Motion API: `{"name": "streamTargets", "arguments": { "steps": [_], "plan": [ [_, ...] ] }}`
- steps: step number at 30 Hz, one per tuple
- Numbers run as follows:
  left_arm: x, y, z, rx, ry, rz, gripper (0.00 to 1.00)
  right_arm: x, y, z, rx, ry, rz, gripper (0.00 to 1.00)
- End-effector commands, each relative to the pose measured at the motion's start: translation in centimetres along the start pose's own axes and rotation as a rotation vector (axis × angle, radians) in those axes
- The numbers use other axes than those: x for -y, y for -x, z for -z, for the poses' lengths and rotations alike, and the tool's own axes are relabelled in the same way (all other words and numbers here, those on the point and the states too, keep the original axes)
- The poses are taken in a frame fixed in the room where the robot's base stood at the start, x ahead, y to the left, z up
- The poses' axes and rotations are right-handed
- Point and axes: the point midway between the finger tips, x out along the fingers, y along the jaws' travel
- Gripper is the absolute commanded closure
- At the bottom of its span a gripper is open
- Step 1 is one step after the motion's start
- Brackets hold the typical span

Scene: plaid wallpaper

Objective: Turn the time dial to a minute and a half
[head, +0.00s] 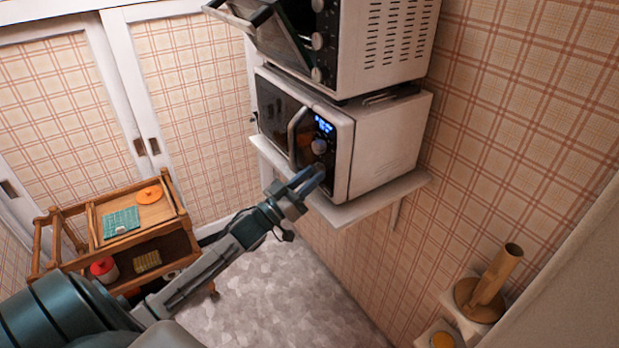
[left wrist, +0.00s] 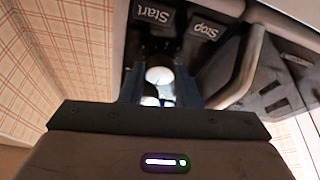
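The microwave (head: 385,150) stands on a white wall shelf, with its control panel facing left. Its round time dial (head: 319,146) sits below a lit blue display (head: 323,125) whose digits are too small to read. My left gripper (head: 312,178) is at the lower part of the panel, below the dial in the head view. In the left wrist view the picture is upside down, and the fingers of my left gripper (left wrist: 160,88) are apart, with the pale dial (left wrist: 159,75) showing beyond them. I cannot tell whether they touch the panel. My right gripper is not in view.
The microwave's door handle (head: 295,135) stands out beside the panel. A toaster oven (head: 385,50) with its door open sits above. A wooden cart (head: 75,262) stands at left.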

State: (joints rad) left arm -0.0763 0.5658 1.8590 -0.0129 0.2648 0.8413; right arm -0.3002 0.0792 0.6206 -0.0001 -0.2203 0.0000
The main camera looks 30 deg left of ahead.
Motion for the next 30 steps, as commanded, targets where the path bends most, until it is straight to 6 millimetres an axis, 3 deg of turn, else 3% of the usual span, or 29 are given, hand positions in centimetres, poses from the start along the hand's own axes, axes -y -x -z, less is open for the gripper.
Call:
{"name": "streamTargets", "arguments": {
  "steps": [14, 30],
  "plan": [
    [0.2, 0.1, -0.3, 0.001, -0.09, -0.037, 0.93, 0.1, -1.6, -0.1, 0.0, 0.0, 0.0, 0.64],
    [0.8, 0.0, 0.0, 0.001, -0.525, -0.217, 0.93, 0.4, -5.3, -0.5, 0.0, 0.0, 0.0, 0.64]
  ]
}}
